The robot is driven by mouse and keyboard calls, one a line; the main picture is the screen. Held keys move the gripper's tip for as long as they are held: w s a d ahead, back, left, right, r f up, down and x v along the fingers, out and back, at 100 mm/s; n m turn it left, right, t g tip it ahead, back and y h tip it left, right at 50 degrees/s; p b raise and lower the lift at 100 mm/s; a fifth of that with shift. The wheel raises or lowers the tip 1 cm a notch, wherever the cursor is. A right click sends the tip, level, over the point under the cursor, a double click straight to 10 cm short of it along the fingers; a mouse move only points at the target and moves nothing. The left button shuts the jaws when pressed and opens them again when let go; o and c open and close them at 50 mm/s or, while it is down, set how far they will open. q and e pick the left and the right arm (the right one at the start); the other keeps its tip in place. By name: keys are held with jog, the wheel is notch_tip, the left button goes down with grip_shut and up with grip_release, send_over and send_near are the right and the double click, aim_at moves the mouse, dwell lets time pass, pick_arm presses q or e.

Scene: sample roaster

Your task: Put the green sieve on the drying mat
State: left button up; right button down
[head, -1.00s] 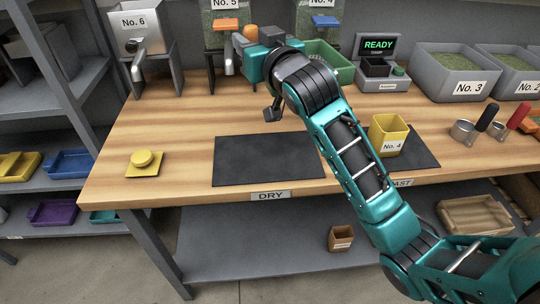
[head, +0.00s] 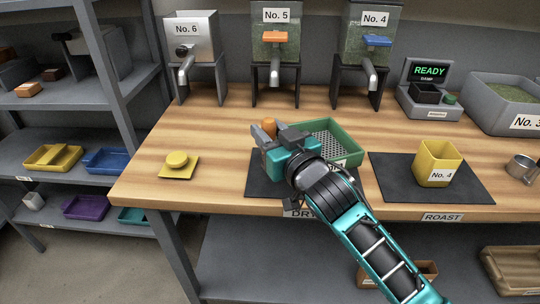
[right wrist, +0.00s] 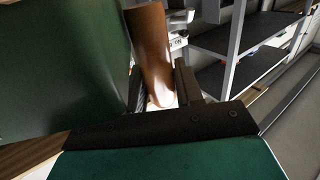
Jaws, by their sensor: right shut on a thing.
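The green sieve (head: 350,134) is a green tray with a perforated grey bottom and an orange handle (head: 269,125). My right gripper (head: 264,132) is shut on that handle, at the sieve's left side. The right wrist view shows the brown-orange handle (right wrist: 150,55) at the jaws and the sieve's green wall (right wrist: 55,60) close at the left. The black drying mat (head: 262,188), by the DRY label, lies below the gripper and sieve, which partly hide it. I cannot tell whether the sieve touches the mat. My left gripper is not in view.
A second black mat (head: 393,185) by the ROAST label holds a yellow No. 4 bin (head: 437,163). A yellow piece with a round knob (head: 178,164) lies at the left. Dispensers No. 6 (head: 196,60), No. 5 and No. 4 stand behind. The bench between is clear.

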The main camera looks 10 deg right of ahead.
jog(key=shift+f, duration=0.35)
notch_tip(320, 180, down, 4)
jog(key=shift+r+b, duration=0.2)
jog(key=shift+b, duration=0.3)
jog(key=shift+f, duration=0.2)
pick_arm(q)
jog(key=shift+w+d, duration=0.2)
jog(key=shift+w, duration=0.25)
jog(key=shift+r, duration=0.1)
pick_arm(e)
jog(key=shift+f, duration=0.1)
jog(key=c, duration=0.7)
grip_release()
jog(key=shift+c, duration=0.2)
